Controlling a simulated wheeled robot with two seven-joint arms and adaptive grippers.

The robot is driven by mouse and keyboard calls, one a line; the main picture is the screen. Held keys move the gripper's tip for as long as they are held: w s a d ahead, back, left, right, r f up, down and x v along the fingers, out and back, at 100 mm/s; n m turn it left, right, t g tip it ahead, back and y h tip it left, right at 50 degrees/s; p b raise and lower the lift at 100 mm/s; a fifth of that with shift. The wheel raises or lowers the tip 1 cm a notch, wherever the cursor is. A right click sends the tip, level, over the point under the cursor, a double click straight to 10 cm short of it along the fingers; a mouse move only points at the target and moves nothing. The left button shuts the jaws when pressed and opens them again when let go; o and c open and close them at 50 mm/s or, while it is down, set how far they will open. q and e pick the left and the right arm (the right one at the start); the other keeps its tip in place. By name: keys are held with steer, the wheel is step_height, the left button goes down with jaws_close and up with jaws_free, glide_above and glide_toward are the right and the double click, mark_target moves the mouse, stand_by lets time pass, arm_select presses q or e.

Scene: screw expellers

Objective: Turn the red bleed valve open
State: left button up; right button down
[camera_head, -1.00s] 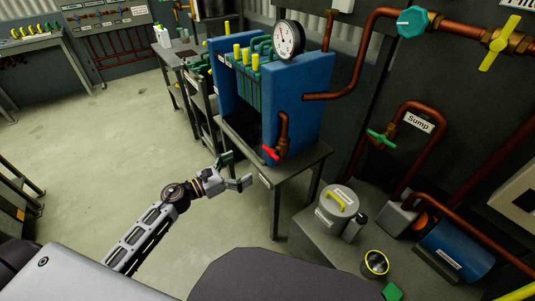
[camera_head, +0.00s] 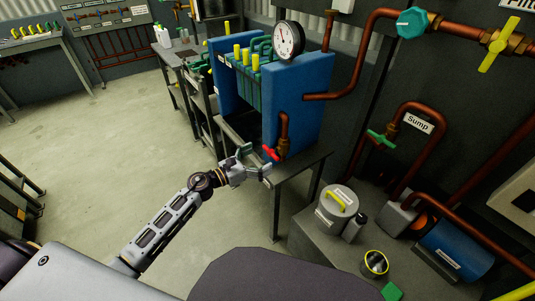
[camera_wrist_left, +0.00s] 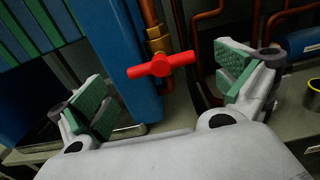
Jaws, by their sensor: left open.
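The red bleed valve (camera_head: 270,153) is a small red handle on a copper pipe at the front of the blue machine (camera_head: 292,112). In the left wrist view the red valve handle (camera_wrist_left: 161,65) lies crosswise below a brass fitting, between the two green-padded fingers and beyond them. My left gripper (camera_head: 257,161) is open and empty, just left of and below the valve in the head view. It also shows wide open in the left wrist view (camera_wrist_left: 165,88). No contact with the handle is visible. My right gripper is not in view.
A grey table (camera_head: 305,160) carries the blue machine, with a pressure gauge (camera_head: 288,40) on top. A green valve (camera_head: 381,139) marked Sump, a grey canister (camera_head: 337,205) and a blue cylinder (camera_head: 455,249) are at right. The floor at left is free.

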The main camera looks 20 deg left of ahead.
mark_target(269, 153)
arm_select(q)
steer(key=shift+x, duration=1.8)
steer(key=c, duration=1)
